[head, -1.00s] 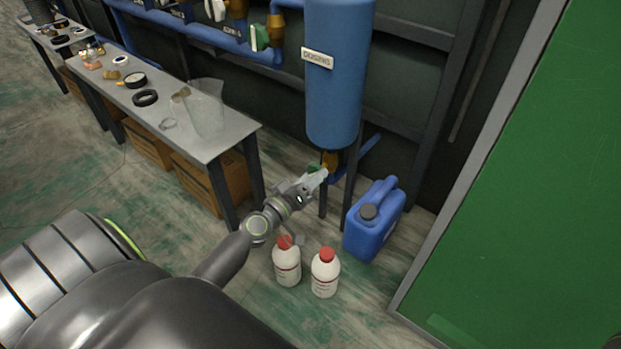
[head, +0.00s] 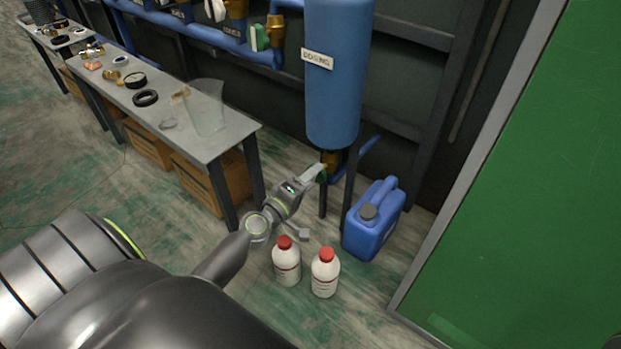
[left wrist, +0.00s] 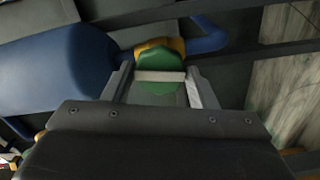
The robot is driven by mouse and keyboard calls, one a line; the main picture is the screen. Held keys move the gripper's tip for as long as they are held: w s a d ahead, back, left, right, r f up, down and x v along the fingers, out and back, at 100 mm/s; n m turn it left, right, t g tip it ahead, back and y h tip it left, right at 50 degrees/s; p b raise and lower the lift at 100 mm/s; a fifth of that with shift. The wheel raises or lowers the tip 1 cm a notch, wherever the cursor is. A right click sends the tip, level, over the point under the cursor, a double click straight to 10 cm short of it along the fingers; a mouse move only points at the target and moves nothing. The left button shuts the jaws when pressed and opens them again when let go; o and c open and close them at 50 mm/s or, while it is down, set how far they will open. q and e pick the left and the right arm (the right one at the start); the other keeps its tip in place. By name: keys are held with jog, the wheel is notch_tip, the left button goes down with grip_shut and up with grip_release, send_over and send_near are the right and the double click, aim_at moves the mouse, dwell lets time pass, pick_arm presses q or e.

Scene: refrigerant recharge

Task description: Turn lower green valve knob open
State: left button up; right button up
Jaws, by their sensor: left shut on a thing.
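The lower green valve knob (left wrist: 160,67) sits on a brass valve (head: 331,158) under the blue dosing tank (head: 333,95). In the left wrist view the knob has a pale bar across its face and lies between the two fingers. My left gripper (head: 320,173) is shut on the knob; its fingers (left wrist: 158,85) are on either side of it. In the head view the gripper hides most of the knob, and only a little green shows at the fingertips. My right gripper is in neither view.
A blue jerrycan (head: 374,222) stands right of the valve. Two white bottles with red caps (head: 287,262) (head: 325,273) stand on the floor below my left wrist. A grey workbench (head: 222,135) is to the left, and a green panel (head: 530,200) is at right.

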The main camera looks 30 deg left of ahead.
pick_arm(q)
jog(key=shift+n, duration=0.7)
jog(key=o, duration=1)
jog(key=shift+c, duration=0.2)
jog(key=s+b, duration=0.1)
jog(key=s, duration=0.6)
jog(key=shift+a+b, duration=0.3)
